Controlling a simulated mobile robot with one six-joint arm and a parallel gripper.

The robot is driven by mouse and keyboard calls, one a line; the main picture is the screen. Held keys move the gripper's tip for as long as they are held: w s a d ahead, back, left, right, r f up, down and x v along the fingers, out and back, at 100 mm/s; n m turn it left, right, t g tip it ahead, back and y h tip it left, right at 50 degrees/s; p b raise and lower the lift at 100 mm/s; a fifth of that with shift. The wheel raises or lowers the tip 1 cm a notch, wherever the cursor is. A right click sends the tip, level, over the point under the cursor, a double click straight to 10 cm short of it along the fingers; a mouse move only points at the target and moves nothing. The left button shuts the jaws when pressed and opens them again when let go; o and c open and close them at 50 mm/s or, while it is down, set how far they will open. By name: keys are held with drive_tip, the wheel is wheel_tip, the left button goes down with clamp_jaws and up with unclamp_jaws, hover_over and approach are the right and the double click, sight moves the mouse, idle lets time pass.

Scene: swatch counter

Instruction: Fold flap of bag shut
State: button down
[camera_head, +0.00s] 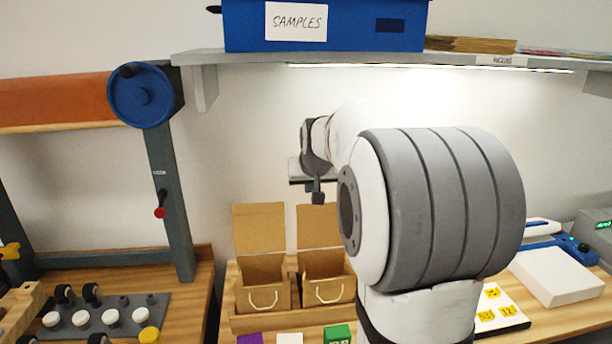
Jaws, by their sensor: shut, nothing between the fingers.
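Two brown paper bags stand side by side in a shallow wooden tray (262,322) on the counter. The left bag (263,284) has its flap (259,227) standing upright and open. The right bag (326,283) also has its flap (319,225) raised, and my arm hides part of its right side. Each bag has a pale handle on its front. My gripper (318,197) is above the right bag's flap, near its top edge, with the fingers shut and empty. I cannot tell whether it touches that flap.
Purple, white and green blocks (337,333) lie in front of the tray. A shelf (350,63) above holds a blue SAMPLES box (360,25). A frame with a blue wheel (145,96) stands left. A white-and-blue device (556,272) is at right.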

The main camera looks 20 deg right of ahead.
drive_tip(key=s, duration=0.1)
drive_tip(key=s+f, duration=0.1)
drive_tip(key=shift+s+a+f+p, duration=0.15)
drive_tip(key=shift+s+a+p, duration=0.25)
drive_tip(key=shift+f+b, duration=0.15)
drive_tip(key=shift+b, duration=0.15)
